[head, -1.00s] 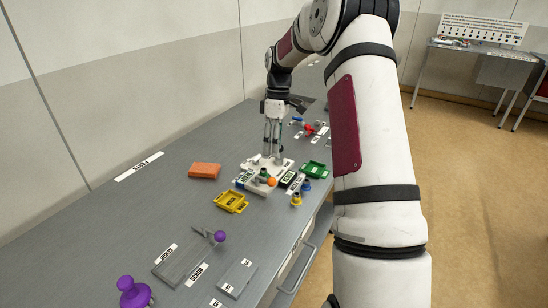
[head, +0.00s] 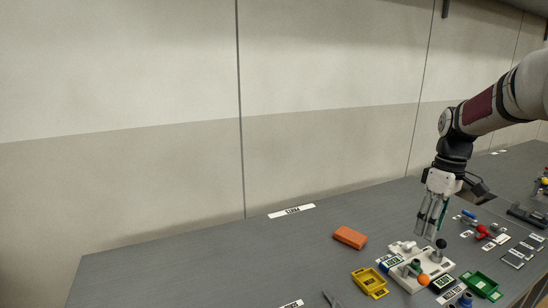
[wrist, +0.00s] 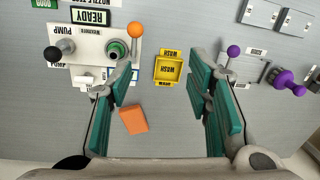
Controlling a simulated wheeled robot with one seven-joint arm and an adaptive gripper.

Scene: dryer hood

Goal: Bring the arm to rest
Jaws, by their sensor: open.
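My arm reaches in from the right in the head view, with my gripper (head: 432,217) pointing down above the grey bench, close over the white control block (head: 408,279). My gripper also shows in the wrist view (wrist: 168,88), its teal-padded fingers wide apart with nothing between them. In the wrist view the yellow tray (wrist: 170,68) and the orange block (wrist: 133,120) appear in the gap between the fingers, on the bench below. Whether the left finger touches the control block cannot be told.
The control block carries black, orange and green knobs. A green tray (head: 481,286) and red valve parts (head: 486,232) lie to the right. A purple knob (wrist: 290,82) shows at the wrist view's right. The bench's left part (head: 200,265) is clear; a wall stands behind.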

